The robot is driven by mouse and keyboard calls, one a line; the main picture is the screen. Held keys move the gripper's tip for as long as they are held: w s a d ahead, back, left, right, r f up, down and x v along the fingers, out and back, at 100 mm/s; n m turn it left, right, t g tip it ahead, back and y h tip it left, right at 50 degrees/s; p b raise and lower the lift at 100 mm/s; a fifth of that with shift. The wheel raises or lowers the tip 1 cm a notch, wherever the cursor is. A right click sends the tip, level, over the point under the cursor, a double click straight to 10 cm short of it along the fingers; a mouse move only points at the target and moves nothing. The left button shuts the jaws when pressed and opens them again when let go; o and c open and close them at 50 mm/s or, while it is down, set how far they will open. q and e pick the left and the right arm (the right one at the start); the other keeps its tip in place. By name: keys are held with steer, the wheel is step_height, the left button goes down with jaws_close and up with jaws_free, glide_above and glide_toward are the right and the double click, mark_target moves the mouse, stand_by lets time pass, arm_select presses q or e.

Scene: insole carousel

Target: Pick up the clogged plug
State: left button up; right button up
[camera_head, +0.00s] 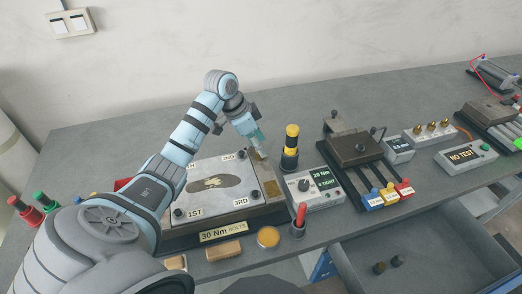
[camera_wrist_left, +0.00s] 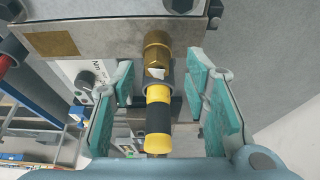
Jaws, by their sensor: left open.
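The brass plug (camera_wrist_left: 157,50) sits at the edge of the metal block (camera_wrist_left: 100,35) in the left wrist view, with a whitish patch at its lower end that looks like the clog. My left gripper (camera_wrist_left: 160,92) is open, its teal pads on either side of the space just below the plug and apart from it. In the head view my left gripper (camera_head: 257,142) is at the back right end of the block (camera_head: 240,212); the plug cannot be made out clearly there. My right gripper is not in view.
A black and yellow post (camera_head: 290,147) stands close right of my left gripper; it also shows between the fingers in the wrist view (camera_wrist_left: 158,120). A torque box (camera_head: 313,190) and red-handled tool (camera_head: 299,218) are nearby. An open drawer (camera_head: 425,245) is at front right.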

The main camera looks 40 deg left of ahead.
arm_select(q)
steer(key=shift+w+f, duration=0.1)
steer(key=shift+f, duration=0.25)
steer(key=shift+s+r, duration=0.15)
steer(key=shift+s, duration=0.15)
steer(key=shift+c, duration=0.2)
steer(key=shift+s, duration=0.1)
steer(key=shift+c, duration=1.4)
jaws_close()
steer(key=shift+d, duration=0.1)
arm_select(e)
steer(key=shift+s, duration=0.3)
arm_select(q)
steer(key=shift+r, duration=0.1)
